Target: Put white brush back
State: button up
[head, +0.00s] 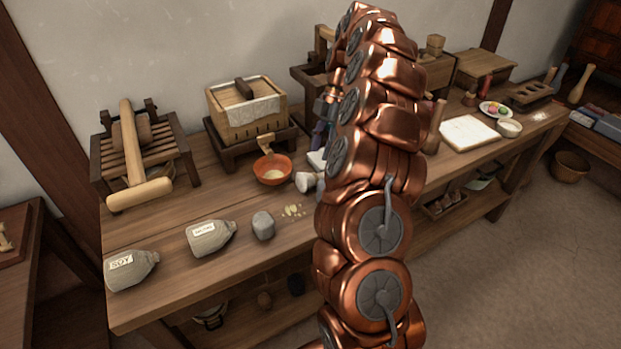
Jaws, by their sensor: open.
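My copper arm rises through the middle of the head view and hides part of the bench. My gripper (322,140) shows only partly, as a dark bluish shape at the arm's left edge, pointing down over the bench. It is open; the arm covers much of it. A small white piece (316,159) lies just below it, partly hidden; I cannot tell if it is the white brush. A pale grey-white piece (305,182) lies a little nearer, right of the orange bowl (272,169). No white brush can be made out for certain.
The long wooden bench (180,284) holds a mallet (135,165) on a slatted stand, a lidded wooden box (248,110), a bottle marked SOY (131,270), another labelled bottle (211,237) and a grey stone (263,225). At right are a white board (468,133) and a small bowl (509,128).

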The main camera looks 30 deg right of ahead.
aim_at(316, 175)
jog(key=shift+d+f, duration=0.3)
jog(key=shift+a+x, duration=0.15)
jog(key=shift+x, duration=1.7)
jog(key=shift+a+x, duration=0.1)
jog(key=shift+x, duration=1.75)
jog(key=shift+s+r, duration=0.15)
grip_shut()
